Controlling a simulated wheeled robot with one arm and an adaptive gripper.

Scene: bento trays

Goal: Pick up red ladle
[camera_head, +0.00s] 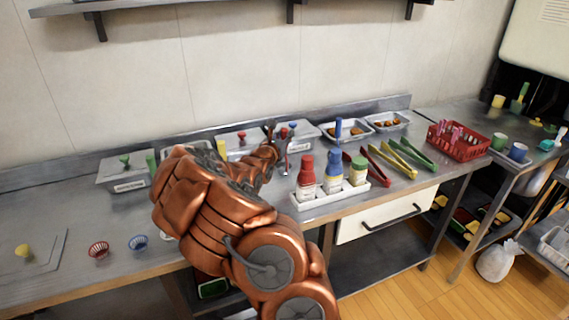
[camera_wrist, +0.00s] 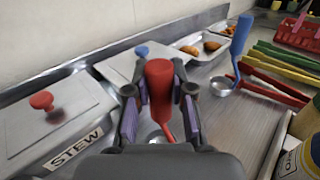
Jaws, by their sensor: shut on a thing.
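The red ladle (camera_wrist: 160,85) stands upright in the middle of the wrist view, its thick red handle between the two finger pads. Its thin shaft runs down to a metal bowl, partly hidden by my gripper's body. My gripper (camera_wrist: 160,92) is shut on the handle, with one finger on each side. In the head view my gripper (camera_head: 271,145) is over the counter in front of the lidded trays, and my arm hides part of that area.
A stew tray (camera_wrist: 60,125) with a red-knobbed lid is on the left. A blue ladle (camera_wrist: 240,40) stands to the right, near food trays (camera_head: 347,131). A white bottle caddy (camera_head: 330,195) and red, yellow and green tongs (camera_head: 415,153) are right of my gripper.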

